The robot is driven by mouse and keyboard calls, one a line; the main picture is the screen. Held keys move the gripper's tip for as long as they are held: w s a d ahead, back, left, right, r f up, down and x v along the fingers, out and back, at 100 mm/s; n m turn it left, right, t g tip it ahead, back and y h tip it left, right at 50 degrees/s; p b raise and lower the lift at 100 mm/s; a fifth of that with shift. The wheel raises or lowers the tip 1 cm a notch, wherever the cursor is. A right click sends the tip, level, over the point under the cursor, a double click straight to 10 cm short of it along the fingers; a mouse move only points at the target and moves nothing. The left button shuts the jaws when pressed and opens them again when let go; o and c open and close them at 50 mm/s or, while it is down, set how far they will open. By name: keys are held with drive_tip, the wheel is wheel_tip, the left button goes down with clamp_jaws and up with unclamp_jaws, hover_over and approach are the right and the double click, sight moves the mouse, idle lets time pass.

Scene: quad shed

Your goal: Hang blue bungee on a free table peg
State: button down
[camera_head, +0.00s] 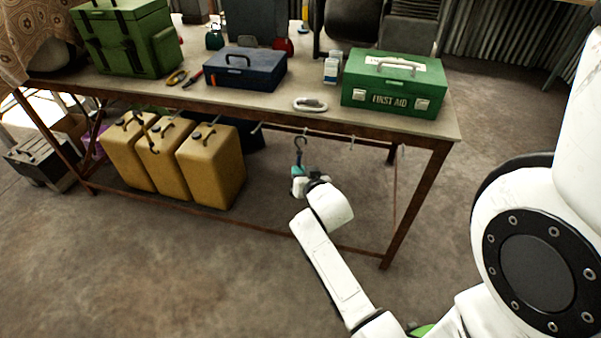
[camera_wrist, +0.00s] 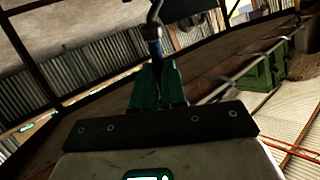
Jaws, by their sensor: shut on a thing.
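The blue bungee (camera_head: 299,157) hangs down from a dark metal hook, just below the table's front edge, in the head view. My gripper (camera_head: 297,172) is shut on its lower part. In the wrist view my green fingertips (camera_wrist: 158,86) close around the bungee (camera_wrist: 154,47), with its hook pointing up. The table (camera_head: 330,124) has small pegs along its front edge. One peg (camera_head: 257,127) is left of the hook and another peg (camera_head: 351,139) is right of it; both look bare. The hook is close to the edge, but I cannot tell whether it rests on a peg.
Several tan jerrycans (camera_head: 211,166) stand under the table on the left. On the table are a green first aid box (camera_head: 395,85), a white ring (camera_head: 310,104), a blue toolbox (camera_head: 245,70) and a green case (camera_head: 125,38). The floor in front is clear.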

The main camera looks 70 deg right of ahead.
drive_tip(key=c, duration=1.1)
unclamp_jaws()
drive_tip(key=shift+a, duration=0.1)
drive_tip(key=p+v, duration=0.1)
drive_tip(key=v, duration=0.9)
drive_tip(key=shift+s+a, duration=0.25)
drive_tip(key=shift+r, duration=0.1)
drive_tip(key=s+a+n+g+y+p, duration=0.1)
drive_tip(key=a+n+g+y+p, duration=0.1)
drive_tip(key=a, duration=0.5)
drive_tip(key=s+a+r+n+g+y+p, duration=0.1)
drive_tip(key=s+a+n+g+y+p, duration=0.1)
drive_tip(key=a, duration=0.6)
drive_tip(key=s+a+r+n+g+y+p, duration=0.1)
drive_tip(key=a+n+g+y+p, duration=0.3)
drive_tip(key=a+n, duration=0.4)
drive_tip(key=shift+s+y+p, duration=0.5)
drive_tip(key=shift+y+p, duration=0.15)
drive_tip(key=shift+y, duration=0.55)
drive_tip(key=shift+a, duration=0.15)
